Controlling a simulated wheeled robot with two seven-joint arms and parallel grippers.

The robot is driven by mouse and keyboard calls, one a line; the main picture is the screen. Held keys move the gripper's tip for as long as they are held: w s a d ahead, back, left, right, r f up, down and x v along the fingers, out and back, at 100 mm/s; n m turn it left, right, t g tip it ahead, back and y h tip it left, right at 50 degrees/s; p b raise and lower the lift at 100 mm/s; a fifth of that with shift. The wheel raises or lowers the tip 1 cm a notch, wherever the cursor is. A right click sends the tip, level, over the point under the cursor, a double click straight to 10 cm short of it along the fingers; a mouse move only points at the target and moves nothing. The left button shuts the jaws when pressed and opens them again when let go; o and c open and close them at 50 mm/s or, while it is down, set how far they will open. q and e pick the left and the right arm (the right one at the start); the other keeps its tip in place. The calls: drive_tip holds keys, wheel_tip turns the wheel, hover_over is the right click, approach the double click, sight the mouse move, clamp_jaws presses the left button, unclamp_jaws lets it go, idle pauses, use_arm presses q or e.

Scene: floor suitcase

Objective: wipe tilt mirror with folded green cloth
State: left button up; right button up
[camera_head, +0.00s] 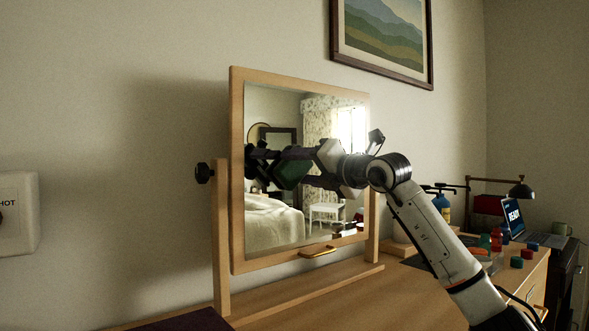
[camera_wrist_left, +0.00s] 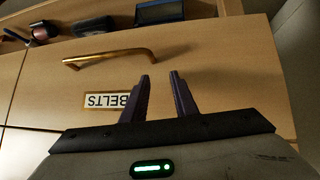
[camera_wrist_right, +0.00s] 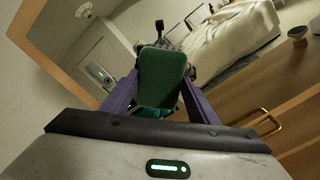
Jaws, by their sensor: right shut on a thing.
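The tilt mirror (camera_head: 350,105) stands in a light wood frame on a wooden stand at the middle of the head view. Its glass reflects a bed, a curtain and my arm. My right gripper (camera_head: 300,163) is in front of the glass, shut on the folded green cloth (camera_head: 291,173). In the right wrist view the cloth (camera_wrist_right: 162,75) stands out between the fingers, with the mirror glass behind it. I cannot tell whether it touches the glass. My left gripper (camera_wrist_left: 160,78) is open and empty, facing a drawer front.
The drawer (camera_wrist_left: 215,60) has a brass handle (camera_wrist_left: 110,58) and a BELTS label.

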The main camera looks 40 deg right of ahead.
sight(284, 168)
drive_tip(key=shift+d+p, duration=1.2)
drive_tip(key=shift+d, duration=2.85)
drive_tip(key=shift+a+f, duration=0.1)
drive_tip(key=shift+a, duration=2.45)
drive_tip(key=shift+w+a+b, duration=0.2)
drive_tip(key=shift+a+b, duration=0.1)
drive_tip(key=shift+a, duration=1.45)
drive_tip(key=shift+w+a+b, duration=0.15)
drive_tip(key=shift+a+b, duration=0.1)
drive_tip(key=shift+a, duration=1.5)
drive_tip(key=shift+r+p, duration=1.2)
drive_tip(key=shift+r, duration=0.25)
drive_tip(key=s+d+p, duration=0.1)
drive_tip(key=d, duration=1.1)
drive_tip(key=shift+s+f+p, duration=0.15)
drive_tip(key=shift+s+p, duration=0.05)
drive_tip(key=shift+p, duration=0.2)
